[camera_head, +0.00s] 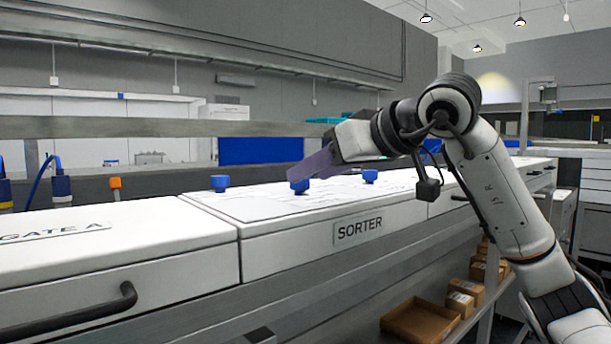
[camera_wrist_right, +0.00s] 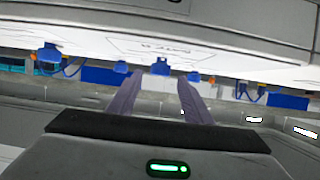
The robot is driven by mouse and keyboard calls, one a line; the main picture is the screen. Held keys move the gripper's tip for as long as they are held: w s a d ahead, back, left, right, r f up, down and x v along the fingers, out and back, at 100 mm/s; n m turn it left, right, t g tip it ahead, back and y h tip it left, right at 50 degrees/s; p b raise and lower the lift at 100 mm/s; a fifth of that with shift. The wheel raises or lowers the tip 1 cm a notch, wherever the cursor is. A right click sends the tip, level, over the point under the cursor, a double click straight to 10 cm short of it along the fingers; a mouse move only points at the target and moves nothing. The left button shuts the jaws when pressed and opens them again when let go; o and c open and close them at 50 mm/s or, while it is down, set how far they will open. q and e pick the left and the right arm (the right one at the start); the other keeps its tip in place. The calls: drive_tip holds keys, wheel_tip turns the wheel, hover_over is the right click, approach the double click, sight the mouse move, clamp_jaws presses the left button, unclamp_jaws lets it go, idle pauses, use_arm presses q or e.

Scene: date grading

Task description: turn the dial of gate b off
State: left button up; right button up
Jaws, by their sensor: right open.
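Three blue dials stand on the white top of the sorter (camera_head: 262,208): a left dial (camera_head: 220,183), a middle dial (camera_head: 299,187) and a right dial (camera_head: 370,176). I cannot read which label belongs to gate b. My right gripper (camera_head: 296,177) comes in from the right with its purple fingers at the middle dial, partly covering it. In the right wrist view, which looks upside down, my right gripper (camera_wrist_right: 160,82) is open and a blue dial (camera_wrist_right: 160,67) shows between its fingertips. Contact cannot be told. My left gripper is out of view.
The gate A cover (camera_head: 150,225) with a black handle (camera_head: 70,318) adjoins the sorter on the left. An orange knob (camera_head: 115,183) stands behind it. A grey rail (camera_head: 90,127) runs behind the machine. Cardboard boxes (camera_head: 420,320) sit on a low shelf.

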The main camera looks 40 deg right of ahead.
sight(306, 196)
drive_tip(key=x, duration=0.2)
drive_tip(key=shift+w+a+f, duration=0.1)
drive_tip(key=shift+w+f, duration=0.05)
drive_tip(key=shift+w, duration=0.4)
